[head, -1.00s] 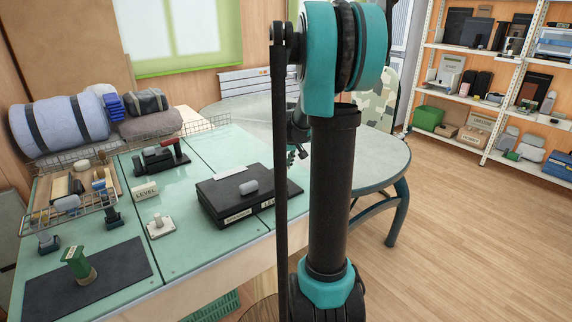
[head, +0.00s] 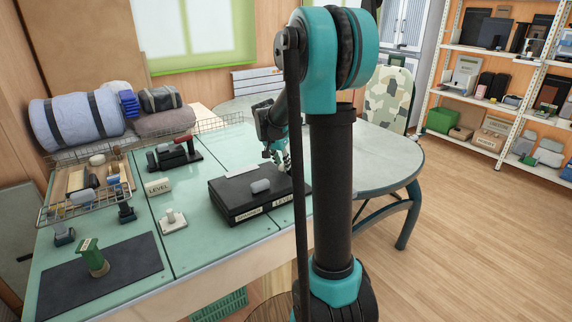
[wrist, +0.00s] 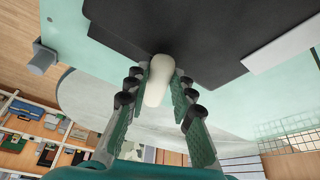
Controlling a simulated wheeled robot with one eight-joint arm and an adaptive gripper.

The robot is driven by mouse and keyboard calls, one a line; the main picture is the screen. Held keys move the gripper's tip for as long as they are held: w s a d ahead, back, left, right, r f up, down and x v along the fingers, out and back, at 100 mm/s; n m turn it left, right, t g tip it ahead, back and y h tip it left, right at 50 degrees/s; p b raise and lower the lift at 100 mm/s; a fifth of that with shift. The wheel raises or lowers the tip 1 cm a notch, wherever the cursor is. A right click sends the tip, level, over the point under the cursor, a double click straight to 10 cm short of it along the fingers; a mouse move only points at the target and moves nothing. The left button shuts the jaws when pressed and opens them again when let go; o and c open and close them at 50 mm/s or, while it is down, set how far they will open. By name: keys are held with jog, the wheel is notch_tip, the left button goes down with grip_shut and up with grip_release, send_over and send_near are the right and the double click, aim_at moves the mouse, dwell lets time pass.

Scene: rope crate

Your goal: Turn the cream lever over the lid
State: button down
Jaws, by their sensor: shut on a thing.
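The cream lever (wrist: 158,80) is a smooth rounded bar at the edge of the black box in the wrist view. My gripper (wrist: 160,74) is shut on it, with one finger on each side. In the head view my gripper (head: 276,156) is at the back right of the black box with its dark lid (head: 235,184); the lever cannot be made out there behind my arm. The lid looks closed, with a grey knob (head: 261,186) on top.
A dark tool with a red handle (head: 174,155) is behind. A green post (head: 93,258) stands on a dark mat. A round grey table (head: 385,165) adjoins on the right.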

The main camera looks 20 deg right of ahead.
jog(key=shift+w+a+m+g+h, duration=0.15)
jog(key=shift+w+a+m+g, duration=0.15)
jog(key=shift+m, duration=0.4)
jog(key=shift+w+a+m+g+h, duration=0.2)
jog(key=shift+w+m, duration=0.15)
jog(key=shift+m, duration=0.35)
jog(key=c, duration=1.3)
grip_release()
jog(key=v, duration=1.2)
